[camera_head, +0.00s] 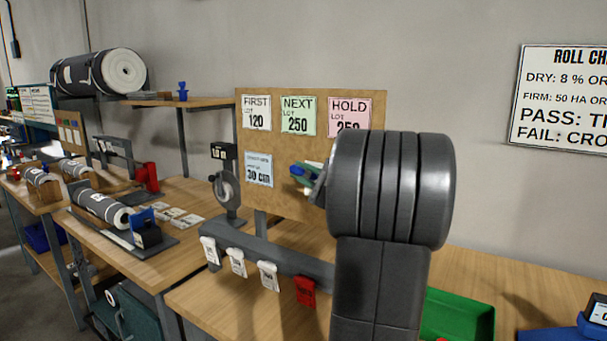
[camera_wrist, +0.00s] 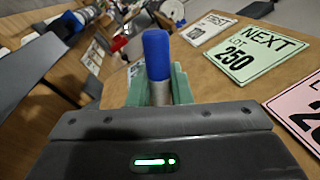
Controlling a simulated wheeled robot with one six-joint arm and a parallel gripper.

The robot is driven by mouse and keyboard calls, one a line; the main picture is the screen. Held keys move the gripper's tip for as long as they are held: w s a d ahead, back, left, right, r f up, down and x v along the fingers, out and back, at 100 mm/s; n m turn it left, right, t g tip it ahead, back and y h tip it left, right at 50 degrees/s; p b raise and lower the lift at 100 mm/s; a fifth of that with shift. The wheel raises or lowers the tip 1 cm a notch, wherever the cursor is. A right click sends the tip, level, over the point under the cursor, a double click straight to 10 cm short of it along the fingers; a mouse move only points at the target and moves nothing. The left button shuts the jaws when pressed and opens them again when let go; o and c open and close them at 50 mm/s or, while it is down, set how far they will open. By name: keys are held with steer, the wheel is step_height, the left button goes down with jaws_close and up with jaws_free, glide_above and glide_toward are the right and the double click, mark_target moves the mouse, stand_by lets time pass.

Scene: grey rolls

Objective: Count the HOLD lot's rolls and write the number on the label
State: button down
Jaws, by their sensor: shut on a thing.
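My gripper (camera_head: 308,178) has green fingers and is raised in front of the cork board, partly behind my dark arm. In the wrist view my gripper (camera_wrist: 158,92) is shut on a blue-capped, grey-bodied stick (camera_wrist: 157,55), which looks like a marker. Dark grey rolls with white ends lie at the left: a large roll (camera_head: 98,73) on a shelf and a smaller roll (camera_head: 98,206) on a bench. No roll is clearly marked HOLD.
The board (camera_head: 310,150) also holds a FIRST card (camera_head: 256,112), a green NEXT card (camera_head: 298,116) and a 30 cm card (camera_head: 259,169). Several white tags and one red tag (camera_head: 305,291) hang on a grey rail below. A green tray (camera_head: 458,316) stands at the right.

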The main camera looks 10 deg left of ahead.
steer(key=shift+w+a+f+b, duration=0.2)
steer(key=shift+a+f+b, duration=0.2)
steer(key=shift+f+b, duration=0.3)
steer(key=shift+a+f, duration=0.15)
stand_by(0.3)
steer(key=shift+s+b, duration=0.15)
steer(key=shift+b, duration=0.25)
steer(key=shift+w, duration=0.2)
stand_by(2.4)
steer(key=shift+r+b+v, duration=0.2)
steer(key=shift+b+v, duration=0.15)
steer(key=shift+v, duration=0.7)
steer(key=shift+r+b+v, duration=0.15)
steer(key=shift+b+v, duration=0.2)
steer(key=shift+v, duration=0.7)
stand_by(1.4)
